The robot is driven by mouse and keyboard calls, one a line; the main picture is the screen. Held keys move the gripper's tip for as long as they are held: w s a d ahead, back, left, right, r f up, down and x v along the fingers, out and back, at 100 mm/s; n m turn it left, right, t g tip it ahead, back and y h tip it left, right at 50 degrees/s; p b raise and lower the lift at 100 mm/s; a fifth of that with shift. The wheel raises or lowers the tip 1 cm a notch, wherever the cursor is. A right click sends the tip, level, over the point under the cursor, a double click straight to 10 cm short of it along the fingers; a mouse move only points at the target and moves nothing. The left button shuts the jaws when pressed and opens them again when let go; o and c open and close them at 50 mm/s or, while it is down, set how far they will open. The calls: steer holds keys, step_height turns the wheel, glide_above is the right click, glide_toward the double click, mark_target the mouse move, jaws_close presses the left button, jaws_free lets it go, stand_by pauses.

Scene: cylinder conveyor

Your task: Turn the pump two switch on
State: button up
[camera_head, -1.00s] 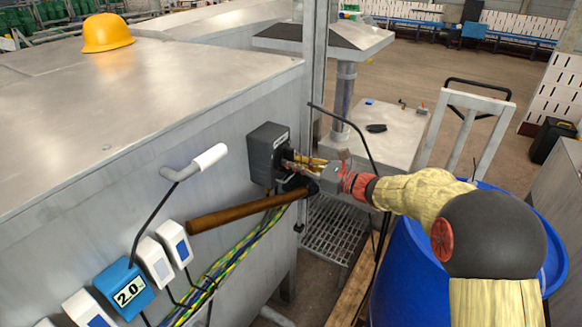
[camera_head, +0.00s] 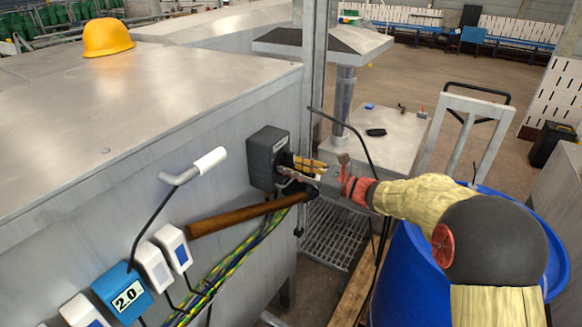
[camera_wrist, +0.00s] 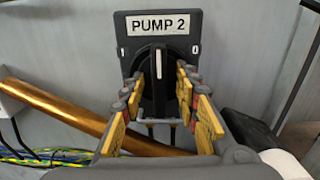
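The pump two switch is a dark grey box (camera_head: 265,158) on the side wall of the metal cabinet. In the wrist view its "PUMP 2" label (camera_wrist: 157,25) reads level, above a round black knob (camera_wrist: 158,62). The white mark on the knob stands upright. My gripper (camera_wrist: 159,85) faces the switch, with its yellow-padded fingers apart on either side of the knob's lower part. A gap shows between the fingers and the knob's middle; contact at the tips cannot be told. In the head view my gripper (camera_head: 290,166) is close against the front of the box.
A brown pipe (camera_head: 235,215) runs just below the switch, with yellow-green cables (camera_head: 235,258) under it. A thin black cable (camera_head: 350,130) curves near my wrist. A grey post (camera_head: 315,60) stands behind, and a blue barrel (camera_head: 400,270) stands below my arm.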

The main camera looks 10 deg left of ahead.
steer(key=v, duration=1.2)
